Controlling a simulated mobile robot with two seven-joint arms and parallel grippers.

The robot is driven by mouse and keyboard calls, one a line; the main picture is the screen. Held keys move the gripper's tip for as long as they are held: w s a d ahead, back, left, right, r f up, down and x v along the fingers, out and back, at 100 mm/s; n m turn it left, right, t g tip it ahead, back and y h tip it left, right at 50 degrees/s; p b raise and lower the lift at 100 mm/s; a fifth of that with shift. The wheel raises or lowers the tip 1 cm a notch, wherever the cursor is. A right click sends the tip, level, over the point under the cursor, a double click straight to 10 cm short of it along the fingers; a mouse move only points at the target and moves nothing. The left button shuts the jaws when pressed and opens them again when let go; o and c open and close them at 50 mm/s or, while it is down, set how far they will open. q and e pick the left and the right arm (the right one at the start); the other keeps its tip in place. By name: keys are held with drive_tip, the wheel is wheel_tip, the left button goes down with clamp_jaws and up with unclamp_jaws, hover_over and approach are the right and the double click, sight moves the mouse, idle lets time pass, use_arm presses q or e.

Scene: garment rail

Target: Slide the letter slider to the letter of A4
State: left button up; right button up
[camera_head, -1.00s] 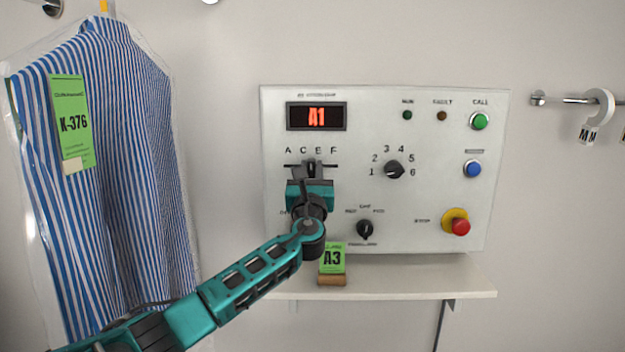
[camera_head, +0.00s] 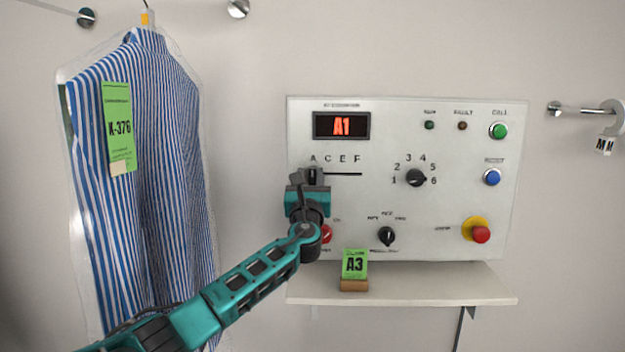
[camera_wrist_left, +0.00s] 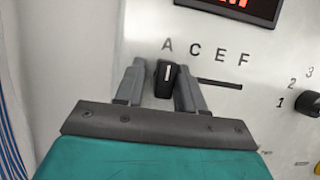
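The letter slider's black knob (camera_wrist_left: 165,80) with a white line sits just below the letter A in the left wrist view, at the left end of its slot (camera_wrist_left: 220,84). My left gripper (camera_head: 312,176) is at the slider on the panel. In the left wrist view its fingers (camera_wrist_left: 160,88) stand on either side of the knob. A gap shows by the left finger; the right finger is against or very near the knob. The display (camera_head: 341,125) reads A1. The number dial (camera_head: 415,178) sits among 1 to 6. My right gripper is not in view.
The white panel (camera_head: 460,130) also carries green, blue and red buttons and a lower dial (camera_head: 386,237). A green A3 card (camera_head: 354,264) stands on the shelf (camera_head: 430,290) below. A bagged striped shirt (camera_head: 150,170) hangs left of the panel, behind my left arm.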

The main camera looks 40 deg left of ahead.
use_arm(q)
drive_tip(key=shift+o, duration=0.7)
drive_tip(key=shift+a, duration=0.1)
drive_tip(key=shift+s+d+f, duration=0.3)
drive_tip(key=shift+s+d, duration=0.05)
drive_tip(key=shift+d, duration=0.1)
drive_tip(key=v, duration=1.1)
drive_tip(key=shift+s+f, duration=0.15)
drive_tip(key=shift+s, duration=0.2)
